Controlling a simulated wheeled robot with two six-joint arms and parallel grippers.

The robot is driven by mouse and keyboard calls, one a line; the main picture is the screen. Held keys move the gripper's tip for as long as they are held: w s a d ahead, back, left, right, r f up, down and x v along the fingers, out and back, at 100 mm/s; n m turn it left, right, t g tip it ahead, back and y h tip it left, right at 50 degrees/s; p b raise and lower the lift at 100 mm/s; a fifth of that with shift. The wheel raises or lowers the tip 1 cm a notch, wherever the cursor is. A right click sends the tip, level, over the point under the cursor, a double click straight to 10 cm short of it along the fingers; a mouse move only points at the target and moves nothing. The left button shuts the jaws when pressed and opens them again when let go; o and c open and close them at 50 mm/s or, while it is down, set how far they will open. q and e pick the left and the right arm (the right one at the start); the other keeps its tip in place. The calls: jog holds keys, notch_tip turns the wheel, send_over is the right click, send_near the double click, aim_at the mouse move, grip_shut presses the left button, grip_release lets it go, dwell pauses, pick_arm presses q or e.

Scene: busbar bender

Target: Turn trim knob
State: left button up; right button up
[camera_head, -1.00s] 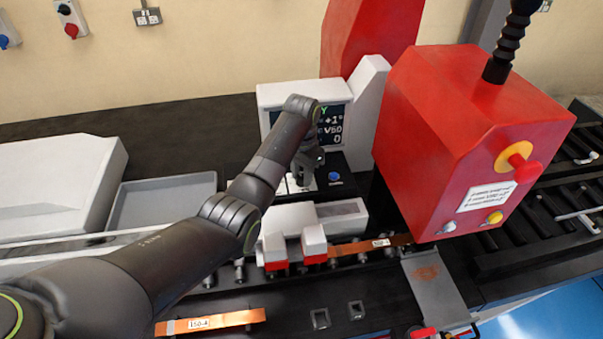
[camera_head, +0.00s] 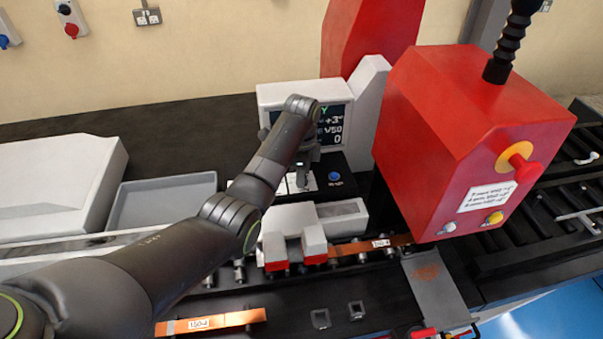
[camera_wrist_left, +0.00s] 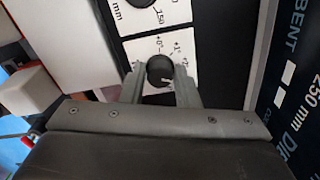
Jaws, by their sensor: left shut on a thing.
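The trim knob (camera_wrist_left: 160,71) is a round black knob on a white dial plate with degree marks, seen in the left wrist view. My left gripper (camera_wrist_left: 161,80) has one finger on each side of it and is shut on it. In the head view the left gripper (camera_head: 302,178) reaches down to the control panel, and my arm and wrist hide the knob there. The display (camera_head: 333,124) behind it reads about +3, with V50 and 0 below; my arm covers part of it. My right gripper is not in view.
A second black knob (camera_wrist_left: 138,5) with a 150 mm mark sits beside the trim dial. A blue button (camera_head: 335,176) is right of the gripper. The red press head (camera_head: 440,130) stands close on the right. A grey tray (camera_head: 165,198) and a copper bar (camera_head: 210,322) lie left.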

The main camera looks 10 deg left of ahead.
pick_arm(q)
jog(key=shift+m, duration=1.2)
jog(key=o, duration=1)
